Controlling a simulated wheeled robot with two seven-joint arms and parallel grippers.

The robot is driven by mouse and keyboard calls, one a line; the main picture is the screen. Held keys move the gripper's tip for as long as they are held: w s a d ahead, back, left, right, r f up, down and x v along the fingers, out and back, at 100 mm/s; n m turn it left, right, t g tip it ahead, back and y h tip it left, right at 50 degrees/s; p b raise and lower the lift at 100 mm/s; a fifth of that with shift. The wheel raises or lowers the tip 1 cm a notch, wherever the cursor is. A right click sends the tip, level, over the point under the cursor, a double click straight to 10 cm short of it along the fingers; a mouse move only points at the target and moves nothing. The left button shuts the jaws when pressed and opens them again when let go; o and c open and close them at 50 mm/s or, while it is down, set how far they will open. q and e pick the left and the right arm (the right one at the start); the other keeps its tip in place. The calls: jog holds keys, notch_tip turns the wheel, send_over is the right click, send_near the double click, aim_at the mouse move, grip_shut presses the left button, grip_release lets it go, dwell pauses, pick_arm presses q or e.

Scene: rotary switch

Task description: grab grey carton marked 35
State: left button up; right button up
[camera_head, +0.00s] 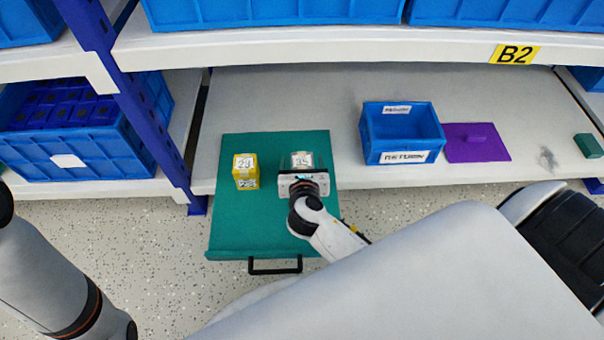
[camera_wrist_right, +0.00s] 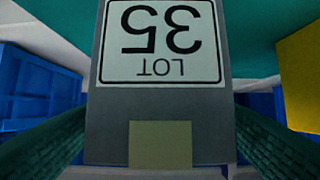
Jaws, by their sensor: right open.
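The grey carton marked 35 (camera_head: 302,159) stands on the green tray, just beyond my right gripper (camera_head: 302,174). In the right wrist view the grey carton (camera_wrist_right: 160,105) fills the middle, with its white LOT 35 label upside down and a tan square below it. The two dark textured fingers are open, one on each side of the carton. I cannot tell whether they touch it. In the head view my right gripper hides the carton's near side. My left arm shows at the lower left, but its gripper is out of view.
A yellow carton marked 23 (camera_head: 245,170) stands left of the grey one on the green tray (camera_head: 225,222), which has a black handle (camera_head: 275,265). A blue bin (camera_head: 402,133) and a purple piece (camera_head: 476,143) sit to the right on the shelf. Blue crates stand above.

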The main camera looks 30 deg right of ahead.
jog(key=shift+w+d, duration=0.1)
jog(key=shift+w, duration=0.1)
jog(key=shift+c, duration=0.6)
jog(key=c, duration=0.9)
jog(key=shift+c, duration=0.5)
